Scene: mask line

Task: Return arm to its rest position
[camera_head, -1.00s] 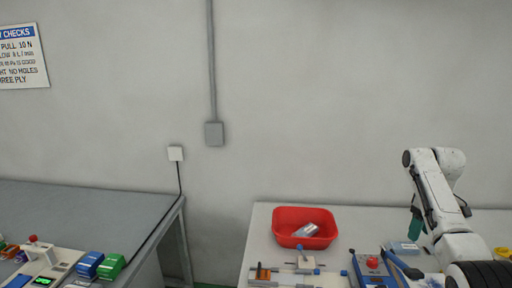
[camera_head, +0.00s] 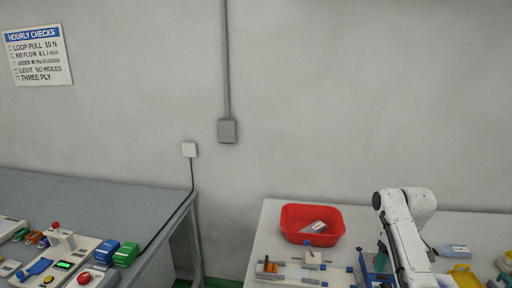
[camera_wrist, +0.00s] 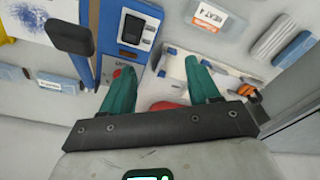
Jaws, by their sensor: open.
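My arm (camera_head: 404,232) rises over the right-hand table in the head view, its upper joint bent. My gripper (camera_wrist: 158,68) shows in the wrist view as two green fingers spread apart, with nothing held between them. Something red shows beyond the gap between the fingers. In the head view one green finger shows just left of my arm, and the rest of the gripper is hidden behind the arm.
A red bin (camera_head: 290,222) holding a pale packet (camera_head: 314,227) stands on the right-hand table. A blue device (camera_wrist: 109,40) is close to my gripper. A grey table (camera_head: 90,195) with coloured items is at left, with a gap between the tables.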

